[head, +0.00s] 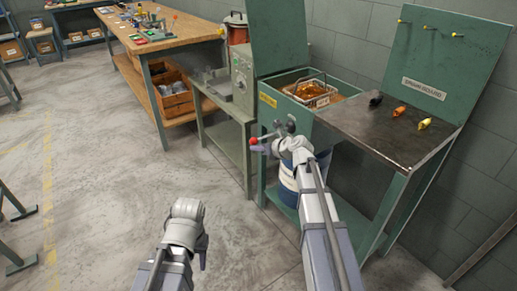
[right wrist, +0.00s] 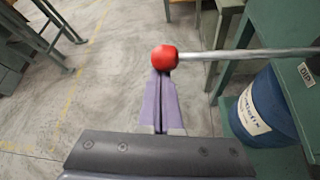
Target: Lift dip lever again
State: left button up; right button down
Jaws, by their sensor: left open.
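The dip lever is a grey metal rod with a red ball knob (head: 254,141), at the front of the green dip tank in the head view. In the right wrist view the red ball (right wrist: 163,58) is at the fingertips and the rod (right wrist: 240,54) runs off to the right. My right gripper (head: 262,148) has its purple fingers (right wrist: 161,80) close together, just at or under the ball; exact contact is unclear. A wire basket (head: 312,93) with orange-brown contents sits in the tank opening. My left gripper (head: 203,256) is over bare floor, away from the lever, its fingers mostly hidden.
A blue drum (head: 288,185) stands under the tank, partly behind my right arm. A dark drain-board table (head: 400,135) with several small coloured items is at the right. A grey-green machine (head: 243,85) and a wooden workbench (head: 165,40) stand left of the tank.

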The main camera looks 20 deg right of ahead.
pick_arm(q)
notch_tip(320, 180, up, 7)
jog(key=p, duration=0.6)
jog(key=shift+r, duration=0.15)
pick_arm(e)
notch_tip(320, 180, up, 7)
jog(key=d, duration=0.1)
jog(key=shift+w+d+r, duration=0.2)
jog(key=shift+w, duration=0.2)
